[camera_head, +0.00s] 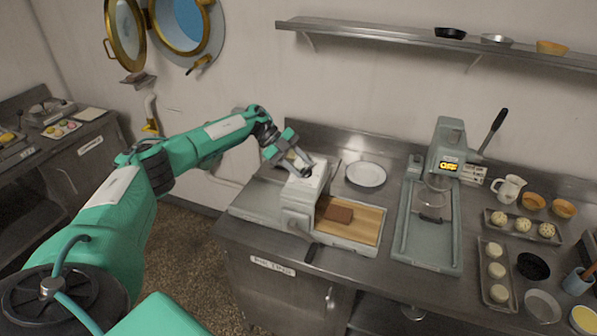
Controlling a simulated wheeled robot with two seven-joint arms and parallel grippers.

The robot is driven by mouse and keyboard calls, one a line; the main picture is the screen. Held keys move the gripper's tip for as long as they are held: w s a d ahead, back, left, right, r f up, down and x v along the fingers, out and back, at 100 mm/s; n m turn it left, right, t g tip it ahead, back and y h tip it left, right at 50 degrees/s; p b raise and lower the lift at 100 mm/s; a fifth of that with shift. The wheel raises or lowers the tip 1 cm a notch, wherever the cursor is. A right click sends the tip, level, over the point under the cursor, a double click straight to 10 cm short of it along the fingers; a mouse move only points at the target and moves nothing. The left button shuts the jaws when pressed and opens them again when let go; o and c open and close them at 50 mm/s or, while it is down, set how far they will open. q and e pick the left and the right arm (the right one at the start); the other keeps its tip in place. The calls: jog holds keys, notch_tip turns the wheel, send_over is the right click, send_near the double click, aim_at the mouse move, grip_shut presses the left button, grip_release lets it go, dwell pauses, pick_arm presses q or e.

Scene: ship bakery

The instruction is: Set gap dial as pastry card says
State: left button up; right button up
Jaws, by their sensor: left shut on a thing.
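The sheeter (302,196) is a pale grey machine on the steel counter, with a white top housing and beds on both sides. My left gripper (301,169) comes in from the left and is at the top of this housing, shut on what appears to be the gap dial. The gripper hides most of the dial, and I cannot read its setting. I cannot make out a readable pastry card. My right gripper is not in view.
A white plate (366,174) lies behind the sheeter. A grey press (447,150) with a black lever and a display reading OFF stands to the right. Trays of dough balls (496,271), a jug (509,188) and bowls crowd the counter's right end. A shelf (440,46) runs above.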

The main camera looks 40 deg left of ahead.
pick_arm(q)
jog(key=shift+w+d+m+g+b, duration=0.1)
jog(key=shift+m+g+b, duration=0.2)
jog(key=shift+m+g, duration=0.1)
dwell(0.3)
jog(key=o, duration=1)
jog(key=shift+d, duration=0.1)
jog(key=shift+a+r, duration=0.15)
jog(key=shift+a, duration=0.2)
jog(key=shift+r+b+v, duration=0.25)
jog(key=shift+b+v, duration=2.6)
jog(key=shift+v, duration=3.7)
